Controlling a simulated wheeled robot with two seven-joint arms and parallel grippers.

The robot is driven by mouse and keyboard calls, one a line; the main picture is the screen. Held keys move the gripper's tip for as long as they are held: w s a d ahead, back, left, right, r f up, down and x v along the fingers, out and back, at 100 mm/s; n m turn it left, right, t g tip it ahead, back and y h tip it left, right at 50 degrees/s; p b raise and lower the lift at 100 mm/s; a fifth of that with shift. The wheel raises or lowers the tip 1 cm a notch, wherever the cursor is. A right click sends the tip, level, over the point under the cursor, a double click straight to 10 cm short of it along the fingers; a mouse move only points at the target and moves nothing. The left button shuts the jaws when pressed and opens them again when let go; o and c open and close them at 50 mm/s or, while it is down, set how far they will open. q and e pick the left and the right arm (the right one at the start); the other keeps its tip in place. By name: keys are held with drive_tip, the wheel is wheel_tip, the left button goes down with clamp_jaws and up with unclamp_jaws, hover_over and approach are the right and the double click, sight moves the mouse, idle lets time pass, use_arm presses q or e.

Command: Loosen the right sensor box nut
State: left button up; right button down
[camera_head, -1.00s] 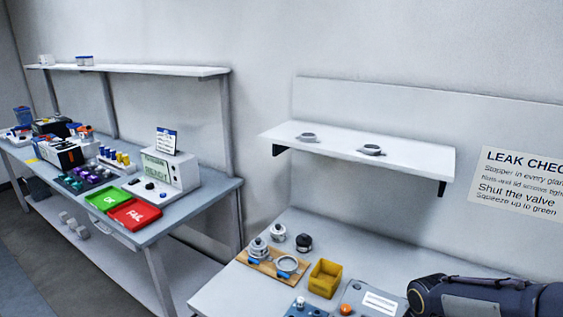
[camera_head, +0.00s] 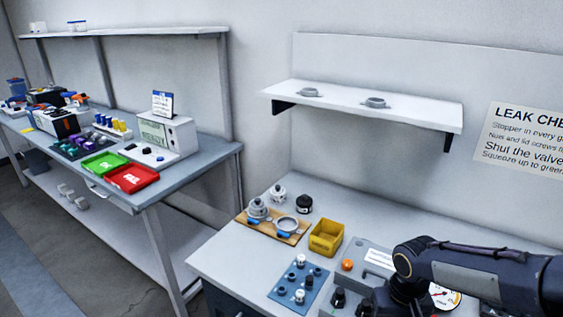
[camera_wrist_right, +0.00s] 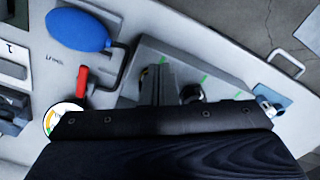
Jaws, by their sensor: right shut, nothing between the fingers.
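A grey box (camera_head: 378,256) with a white label sits on the near table, partly hidden by my right arm. Dark knob-like parts (camera_head: 338,297) stand at its front. In the right wrist view, a grey box (camera_wrist_right: 215,75) with green marks lies beneath my right gripper (camera_wrist_right: 158,84). A dark round fitting (camera_wrist_right: 190,92) sits beside the fingers; I cannot tell whether it is the right nut. The fingers are shut with nothing between them, and I cannot tell whether they touch the box. In the head view the right fingers are hidden or out of frame. My left gripper is not in view.
A blue squeeze bulb (camera_wrist_right: 78,30), a red lever (camera_wrist_right: 82,78) and a round gauge (camera_wrist_right: 62,118) lie left of the gripper. A yellow bin (camera_head: 326,237), a wooden board (camera_head: 262,226) with fittings and a blue plate (camera_head: 300,288) are on the table.

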drive_tip(key=shift+f, duration=0.65)
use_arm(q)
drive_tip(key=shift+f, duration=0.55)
use_arm(e)
drive_tip(key=shift+w+d, duration=0.1)
drive_tip(key=shift+w, duration=0.1)
drive_tip(key=shift+d+r, duration=0.1)
drive_tip(key=shift+d, duration=0.15)
drive_tip(key=shift+s+d, duration=0.1)
drive_tip(key=shift+d, duration=0.8)
drive_tip(key=shift+s+d, duration=0.1)
drive_tip(key=shift+s, duration=0.1)
